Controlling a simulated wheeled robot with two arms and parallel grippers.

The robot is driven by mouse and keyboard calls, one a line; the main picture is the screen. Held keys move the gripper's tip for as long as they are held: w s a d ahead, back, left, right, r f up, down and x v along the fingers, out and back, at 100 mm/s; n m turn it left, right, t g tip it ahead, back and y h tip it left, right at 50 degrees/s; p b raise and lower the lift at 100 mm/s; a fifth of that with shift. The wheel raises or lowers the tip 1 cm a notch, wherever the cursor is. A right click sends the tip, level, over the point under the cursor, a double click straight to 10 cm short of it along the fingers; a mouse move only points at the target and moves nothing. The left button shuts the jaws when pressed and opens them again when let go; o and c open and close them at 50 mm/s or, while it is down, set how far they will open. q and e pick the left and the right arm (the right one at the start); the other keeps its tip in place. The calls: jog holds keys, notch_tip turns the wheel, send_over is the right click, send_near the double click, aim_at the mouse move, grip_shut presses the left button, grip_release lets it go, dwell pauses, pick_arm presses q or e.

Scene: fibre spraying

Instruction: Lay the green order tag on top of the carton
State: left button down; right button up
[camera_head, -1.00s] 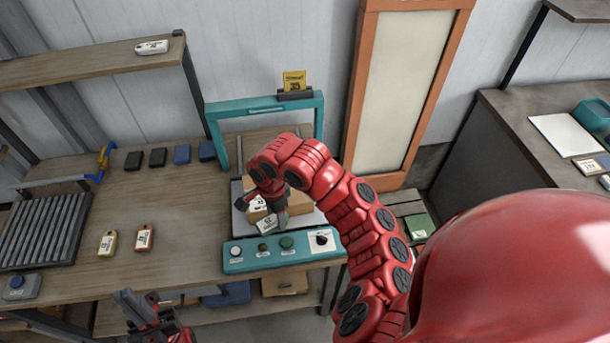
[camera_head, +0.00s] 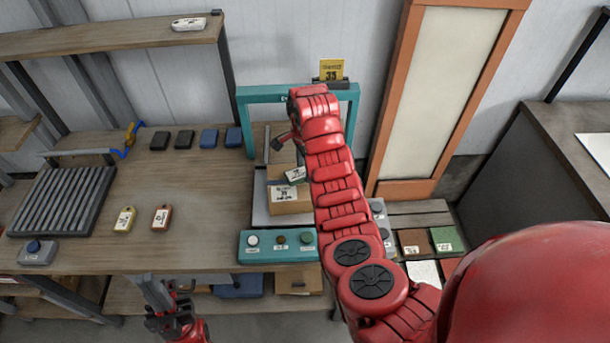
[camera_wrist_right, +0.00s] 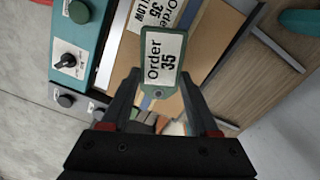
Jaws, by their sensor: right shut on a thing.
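The green order tag (camera_wrist_right: 163,55), with a white "Order 35" label, is between the fingers of my right gripper (camera_wrist_right: 160,76), which is shut on it. In the head view the tag (camera_head: 296,174) shows over the back part of the brown carton (camera_head: 291,206); whether it touches the top is unclear. The carton stands on the grey plate of the teal-framed station and carries a white printed label. In the wrist view the carton (camera_wrist_right: 205,62) lies behind the tag. My left gripper (camera_head: 157,298) is low at the table's front edge, away from the carton; its jaws are unclear.
A teal button panel (camera_head: 279,246) stands in front of the carton. The teal frame (camera_head: 262,94) with a yellow card (camera_head: 332,69) rises behind. Yellow (camera_head: 125,219) and red (camera_head: 161,217) tags lie on the table left of the station, with free room around them.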

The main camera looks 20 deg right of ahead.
jog(key=shift+w+d+b, duration=0.25)
jog(key=shift+w+b, duration=0.1)
jog(key=shift+b, duration=0.15)
jog(key=shift+p, duration=0.7)
notch_tip(320, 180, down, 3)
jog(key=shift+w+r+p, duration=0.15)
jog(key=shift+r+p, duration=0.05)
jog(key=shift+p, duration=0.5)
jog(key=shift+f, duration=0.45)
jog(key=o, duration=1.3)
jog(key=shift+o, duration=0.2)
